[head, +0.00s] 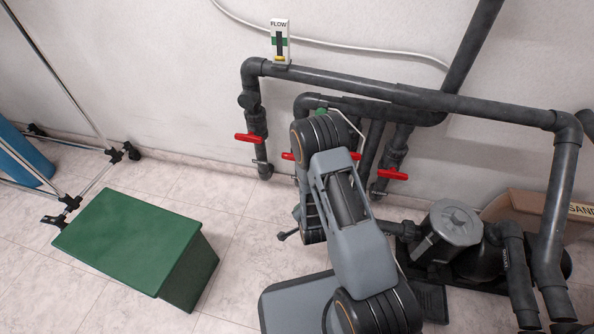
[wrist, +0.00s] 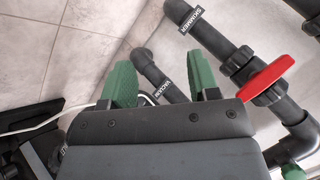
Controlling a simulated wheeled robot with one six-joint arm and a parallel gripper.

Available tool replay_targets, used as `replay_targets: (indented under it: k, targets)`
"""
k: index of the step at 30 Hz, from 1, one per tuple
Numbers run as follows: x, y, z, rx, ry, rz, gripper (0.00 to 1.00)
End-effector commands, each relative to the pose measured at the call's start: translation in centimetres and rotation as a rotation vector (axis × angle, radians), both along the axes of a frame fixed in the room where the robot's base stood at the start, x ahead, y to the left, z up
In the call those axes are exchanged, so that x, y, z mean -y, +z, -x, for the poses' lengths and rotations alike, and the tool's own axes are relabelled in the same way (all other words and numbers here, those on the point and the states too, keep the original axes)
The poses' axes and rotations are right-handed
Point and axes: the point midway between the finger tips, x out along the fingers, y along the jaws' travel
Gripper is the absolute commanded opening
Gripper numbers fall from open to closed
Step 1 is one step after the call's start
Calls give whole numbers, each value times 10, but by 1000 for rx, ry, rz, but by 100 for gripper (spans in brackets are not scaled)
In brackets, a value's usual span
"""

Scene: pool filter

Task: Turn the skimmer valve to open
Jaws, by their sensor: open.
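In the wrist view, a dark pipe tagged SKIMMER (wrist: 190,19) runs from the top down to the right. The skimmer valve's red handle (wrist: 268,82) sits on this pipe and lies across it. My gripper (wrist: 163,76) is open, with its two green fingers apart and nothing held between them. The handle is to the right of the fingers, apart from them. In the head view, red handles show on the left pipe (head: 249,138) and the right pipe (head: 392,174). My arm partly hides a middle red handle (head: 288,156). Tags are unreadable there.
A pipe tagged VACUUM (wrist: 168,84) shows between the fingers. Horizontal pipes (head: 400,95) run along the wall above the handles, below a FLOW gauge (head: 281,42). A green box (head: 135,240) stands on the left floor, and a grey pump (head: 450,228) stands at right.

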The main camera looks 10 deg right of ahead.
Motion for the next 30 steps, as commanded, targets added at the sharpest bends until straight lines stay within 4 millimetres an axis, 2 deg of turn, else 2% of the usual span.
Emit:
replay_targets:
  k: [1,2,6,9,13,16,20,30]
  targets:
    - [2,-2,-6,94,-48,-45,55]
    - [2,4,-11,157,-76,-77,55]
    - [5,47,-33,443,-165,-229,55]
    - [6,73,-41,596,-194,-327,55]
    - [6,94,-43,720,-212,-429,55]
    - [6,101,-45,761,-221,-484,55]
    - [7,101,-57,764,-229,-508,55]
    - [13,99,-120,763,-229,-505,55]
